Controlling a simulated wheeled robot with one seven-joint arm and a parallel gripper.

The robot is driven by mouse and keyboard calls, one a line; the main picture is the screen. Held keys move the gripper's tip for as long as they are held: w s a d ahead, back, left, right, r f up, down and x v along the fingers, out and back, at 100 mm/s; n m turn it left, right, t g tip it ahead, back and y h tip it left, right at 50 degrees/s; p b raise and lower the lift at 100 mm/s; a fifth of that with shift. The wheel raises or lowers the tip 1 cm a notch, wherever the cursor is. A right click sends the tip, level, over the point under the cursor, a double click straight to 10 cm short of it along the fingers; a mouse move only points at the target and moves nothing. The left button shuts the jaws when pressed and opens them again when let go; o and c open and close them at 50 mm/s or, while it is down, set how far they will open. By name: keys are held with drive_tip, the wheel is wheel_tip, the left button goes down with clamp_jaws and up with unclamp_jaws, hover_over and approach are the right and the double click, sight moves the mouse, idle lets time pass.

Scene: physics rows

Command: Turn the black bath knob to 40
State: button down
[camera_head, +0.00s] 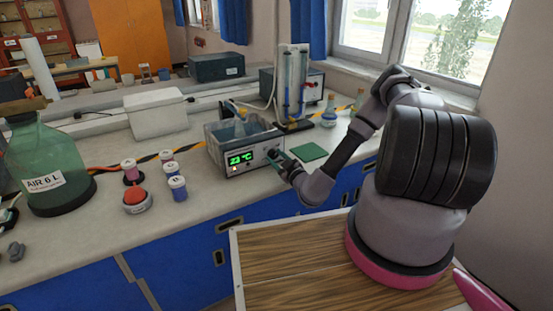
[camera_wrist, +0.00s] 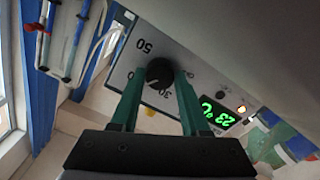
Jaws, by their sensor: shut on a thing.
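The water bath (camera_head: 228,160) stands on the bench, its green display (camera_head: 240,159) reading 23 °C. Its black knob (camera_wrist: 159,72) is on the front panel, on a dial with 50 and 30 legible; the 40 mark and the knob's pointer cannot be made out. My gripper (camera_wrist: 158,82) has its two green fingers on either side of the knob, shut on it. In the head view my gripper (camera_head: 281,160) is at the right part of the bath's front, and it partly hides the knob.
A green pad (camera_head: 309,151) lies right of the bath. Several small jars (camera_head: 177,188), a red-topped button (camera_head: 135,197) and a large green bottle (camera_head: 45,165) stand to the left. A stand with blue tubes (camera_head: 293,85) is behind.

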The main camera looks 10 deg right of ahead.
drive_tip(key=shift+f+m, duration=0.1)
drive_tip(key=shift+m, duration=0.5)
drive_tip(key=shift+c, duration=1.9)
unclamp_jaws()
drive_tip(key=shift+s, duration=0.1)
drive_tip(key=v, duration=1)
drive_tip(key=shift+s+d, duration=0.15)
drive_tip(key=shift+s, duration=0.2)
